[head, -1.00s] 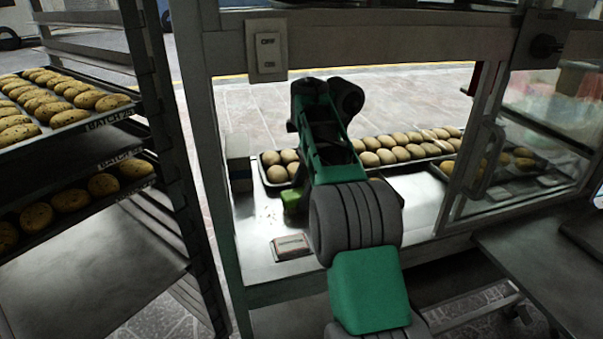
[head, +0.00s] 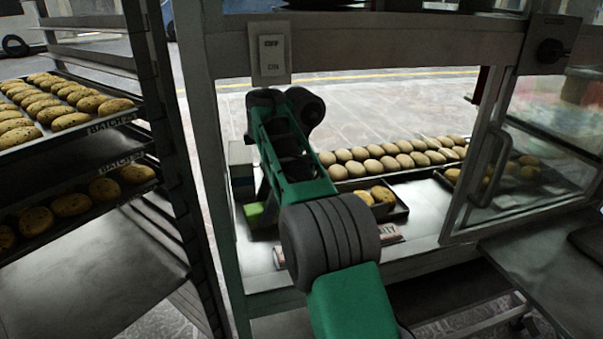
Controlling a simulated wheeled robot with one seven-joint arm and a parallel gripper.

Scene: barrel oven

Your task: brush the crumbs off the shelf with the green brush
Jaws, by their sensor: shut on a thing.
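The green brush (head: 253,213) shows as a small bright green block low over the left end of the metal shelf (head: 262,277). My gripper (head: 263,193) is shut on it; the fingers are mostly hidden behind my arm. I cannot tell whether the brush touches the shelf. I cannot make out crumbs on the bare shelf in view now; my arm covers part of it.
A stacked box (head: 240,155) stands at the shelf's left end, close behind the brush. A small red-and-white packet (head: 279,257) lies in front, partly behind my arm. A lettered card (head: 389,235) and a small tray (head: 400,211) with pastries lie right. A long tray of buns (head: 395,158) is behind.

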